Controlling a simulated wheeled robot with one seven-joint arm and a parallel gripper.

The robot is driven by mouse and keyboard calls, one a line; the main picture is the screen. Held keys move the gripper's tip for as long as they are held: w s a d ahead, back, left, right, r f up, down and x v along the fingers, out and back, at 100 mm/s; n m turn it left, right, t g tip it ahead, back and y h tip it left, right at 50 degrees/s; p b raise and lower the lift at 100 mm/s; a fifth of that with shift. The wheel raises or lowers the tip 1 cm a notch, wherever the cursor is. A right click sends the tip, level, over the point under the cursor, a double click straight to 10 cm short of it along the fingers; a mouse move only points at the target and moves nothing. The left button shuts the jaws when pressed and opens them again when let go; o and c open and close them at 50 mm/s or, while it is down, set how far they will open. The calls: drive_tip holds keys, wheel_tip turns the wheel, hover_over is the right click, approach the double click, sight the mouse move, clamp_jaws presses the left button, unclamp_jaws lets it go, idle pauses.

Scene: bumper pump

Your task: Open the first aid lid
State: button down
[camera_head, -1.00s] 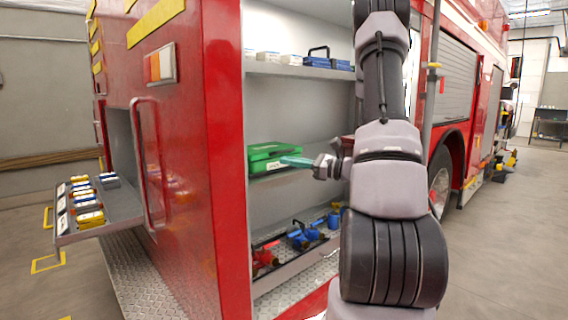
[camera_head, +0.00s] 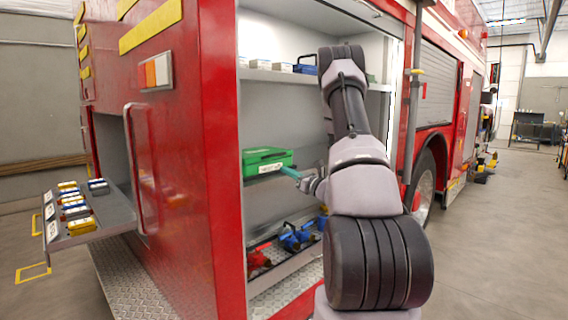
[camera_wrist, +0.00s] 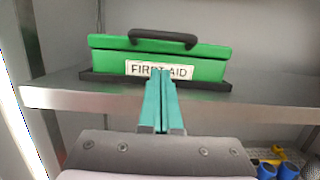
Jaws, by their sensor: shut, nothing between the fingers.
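The green first aid box (camera_head: 266,157) sits on the middle shelf of the truck's side compartment. In the wrist view the first aid box (camera_wrist: 206,65) faces me with its lid (camera_wrist: 110,42) down, a black handle (camera_wrist: 163,37) on top and a white "FIRST AID" label. My gripper (camera_head: 285,170) has teal fingers and is shut and empty. In the wrist view my gripper (camera_wrist: 163,76) points at the box front, its tips overlapping the label. I cannot tell whether the tips touch the box.
Blue and red fittings (camera_head: 296,238) stand on the lower shelf. Small boxes and a blue case (camera_head: 305,66) are on the upper shelf. A pulled-out tray (camera_head: 115,212) sticks out at the left.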

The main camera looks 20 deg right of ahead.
drive_tip(key=shift+w+a+r, duration=0.15)
drive_tip(key=shift+w+r, duration=0.3)
drive_tip(key=shift+r, duration=0.4)
drive_tip(key=shift+w+a+r, duration=0.15)
drive_tip(key=shift+w+r, duration=0.3)
drive_tip(key=shift+r, duration=0.35)
drive_tip(key=w+a+r+g+h, duration=0.1)
drive_tip(key=w+r+g, duration=0.1)
drive_tip(key=r, duration=1)
drive_tip(key=shift+w+a+r+g, duration=0.2)
drive_tip(key=shift+w+r+g, duration=0.2)
drive_tip(key=shift+w, duration=0.45)
drive_tip(key=shift+f, duration=0.1)
